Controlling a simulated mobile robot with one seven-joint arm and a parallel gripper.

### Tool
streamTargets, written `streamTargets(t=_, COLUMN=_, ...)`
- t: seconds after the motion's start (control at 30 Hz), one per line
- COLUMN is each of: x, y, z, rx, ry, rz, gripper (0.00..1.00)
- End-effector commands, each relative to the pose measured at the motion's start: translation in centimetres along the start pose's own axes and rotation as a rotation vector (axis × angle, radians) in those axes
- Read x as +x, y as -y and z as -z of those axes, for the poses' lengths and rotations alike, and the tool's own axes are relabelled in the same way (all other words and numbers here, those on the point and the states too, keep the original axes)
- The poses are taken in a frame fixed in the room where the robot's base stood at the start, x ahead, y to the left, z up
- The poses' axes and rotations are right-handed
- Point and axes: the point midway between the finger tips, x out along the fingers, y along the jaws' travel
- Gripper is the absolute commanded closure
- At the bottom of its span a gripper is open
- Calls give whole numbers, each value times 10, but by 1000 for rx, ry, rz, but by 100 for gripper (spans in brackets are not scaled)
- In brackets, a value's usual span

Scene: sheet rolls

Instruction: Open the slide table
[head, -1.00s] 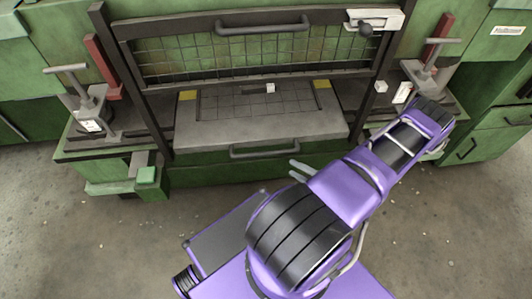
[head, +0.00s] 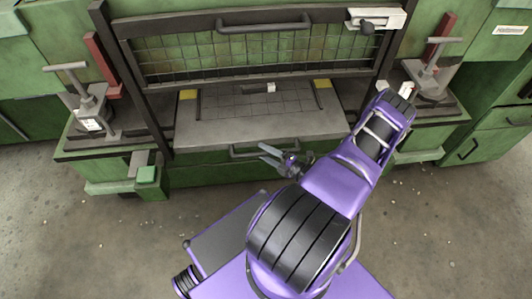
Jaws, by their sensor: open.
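The slide table (head: 226,128) is a grey slab with a dark grid on its top, set low in the green machine. A dark bar handle (head: 240,154) runs along its front face, and its right part is partly hidden behind my gripper. My gripper (head: 266,153) is open, with its two grey fingers pointing left and up at the handle. The fingers overlap the handle in the head view; I cannot tell whether they touch it or are around it. No object shows between the fingers.
A mesh guard (head: 250,57) with its own bar handle (head: 263,27) stands above the table. A small white block (head: 271,88) lies on the table's back part. Clamps flank the table at left (head: 88,105) and right (head: 427,75). The concrete floor in front is clear at left.

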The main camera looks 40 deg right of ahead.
Motion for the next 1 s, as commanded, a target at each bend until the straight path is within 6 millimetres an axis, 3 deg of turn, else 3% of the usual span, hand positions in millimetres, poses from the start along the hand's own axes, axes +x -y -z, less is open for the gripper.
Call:
streamTargets(t=0.07, x=0, y=0, z=0, rx=0, ry=0, rz=0, gripper=45)
streamTargets(t=0.3, x=0, y=0, z=0, rx=0, ry=0, rz=0, gripper=87)
streamTargets(t=0.4, x=0, y=0, z=0, rx=0, ry=0, rz=0, gripper=100)
streamTargets(t=1.0, x=0, y=0, z=0, rx=0, ry=-1, rz=0, gripper=100)
